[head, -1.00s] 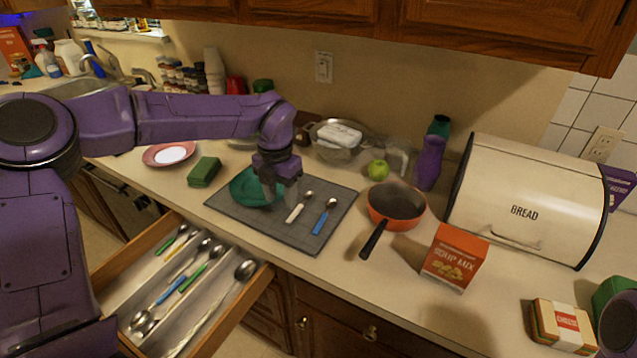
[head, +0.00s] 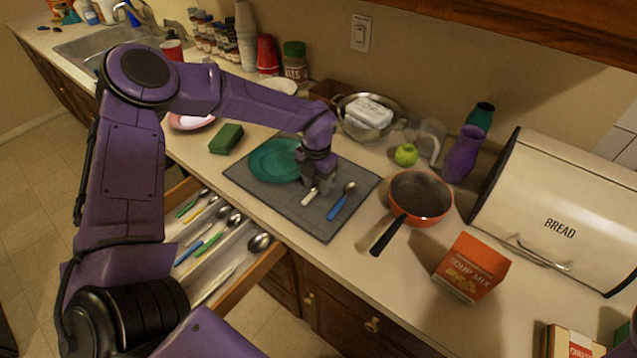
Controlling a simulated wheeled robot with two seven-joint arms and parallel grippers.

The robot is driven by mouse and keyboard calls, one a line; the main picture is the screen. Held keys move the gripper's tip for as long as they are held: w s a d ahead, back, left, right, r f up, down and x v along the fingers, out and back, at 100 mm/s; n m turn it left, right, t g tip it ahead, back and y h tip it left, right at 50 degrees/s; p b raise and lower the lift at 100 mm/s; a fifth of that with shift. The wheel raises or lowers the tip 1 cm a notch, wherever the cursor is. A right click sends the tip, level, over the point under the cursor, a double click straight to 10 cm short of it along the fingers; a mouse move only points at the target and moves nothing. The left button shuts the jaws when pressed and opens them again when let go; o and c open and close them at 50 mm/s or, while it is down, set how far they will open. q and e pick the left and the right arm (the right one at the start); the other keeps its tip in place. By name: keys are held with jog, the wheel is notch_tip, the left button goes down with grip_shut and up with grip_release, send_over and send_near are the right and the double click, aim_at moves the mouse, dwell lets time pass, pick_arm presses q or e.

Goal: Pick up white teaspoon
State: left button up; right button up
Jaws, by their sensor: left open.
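The white teaspoon (head: 310,196) lies on the grey mat (head: 304,222); its white handle points toward the front and its bowl end is hidden by my gripper. My left gripper (head: 318,186) points down right over the teaspoon, with its jaws open around or just above it; I cannot tell whether the fingers touch it. A blue-handled spoon (head: 341,202) lies on the mat just to the right. A teal plate (head: 272,160) lies on the mat to the left, close to the gripper. My right gripper is not in view.
An open drawer (head: 272,268) with several spoons is below the counter edge at left. An orange pan (head: 420,196) stands right of the mat, with a soup mix box (head: 471,268) in front. A green sponge (head: 226,138), colander (head: 368,120) and green apple (head: 405,155) surround the mat.

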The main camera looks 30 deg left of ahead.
pick_arm(q)
jog(key=shift+s+f, duration=0.1)
jog(key=shift+f, duration=0.1)
jog(key=shift+s, duration=0.2)
jog(key=shift+w, duration=0.1)
grip_shut()
